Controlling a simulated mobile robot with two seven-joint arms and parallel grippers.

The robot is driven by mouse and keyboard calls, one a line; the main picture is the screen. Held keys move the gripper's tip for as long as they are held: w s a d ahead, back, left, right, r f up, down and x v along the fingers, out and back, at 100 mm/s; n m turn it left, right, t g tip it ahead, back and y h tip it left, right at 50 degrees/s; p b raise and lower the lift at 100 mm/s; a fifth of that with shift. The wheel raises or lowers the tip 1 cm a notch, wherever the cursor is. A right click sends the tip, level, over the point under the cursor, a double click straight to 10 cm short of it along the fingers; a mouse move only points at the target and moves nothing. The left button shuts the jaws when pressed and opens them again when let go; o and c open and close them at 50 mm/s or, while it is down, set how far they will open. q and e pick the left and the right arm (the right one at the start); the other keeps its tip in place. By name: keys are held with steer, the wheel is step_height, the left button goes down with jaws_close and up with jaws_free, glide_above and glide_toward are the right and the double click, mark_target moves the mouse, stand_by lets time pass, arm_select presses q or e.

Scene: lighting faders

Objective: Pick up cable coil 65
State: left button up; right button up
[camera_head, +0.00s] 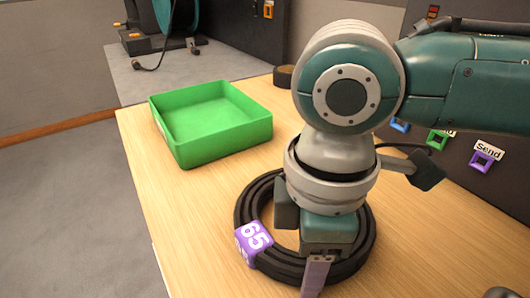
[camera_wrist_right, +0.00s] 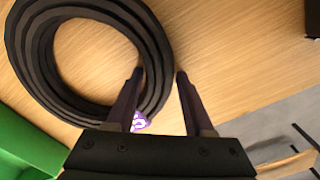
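Cable coil 65 (camera_head: 248,205) is a thick black ring lying flat on the wooden table, with a purple tag (camera_head: 254,241) reading 65 on its left front. The coil also shows in the right wrist view (camera_wrist_right: 45,75), its tag partly hidden behind a finger. My right gripper (camera_head: 316,276) points down over the coil's front rim and hides part of the ring. In the right wrist view, its fingers (camera_wrist_right: 159,75) are apart, one near the rim's inner edge and one just outside it. I cannot tell whether they touch the coil. My left gripper is out of view.
An open green tray (camera_head: 240,132) stands on the table (camera_head: 180,215) behind and left of the coil. A small dark round object (camera_head: 284,76) lies at the back. A dark panel with coloured square tags, one labelled Send (camera_head: 486,157), stands at the right.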

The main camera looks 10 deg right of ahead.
jaws_close()
steer(key=shift+r, duration=0.15)
stand_by(0.6)
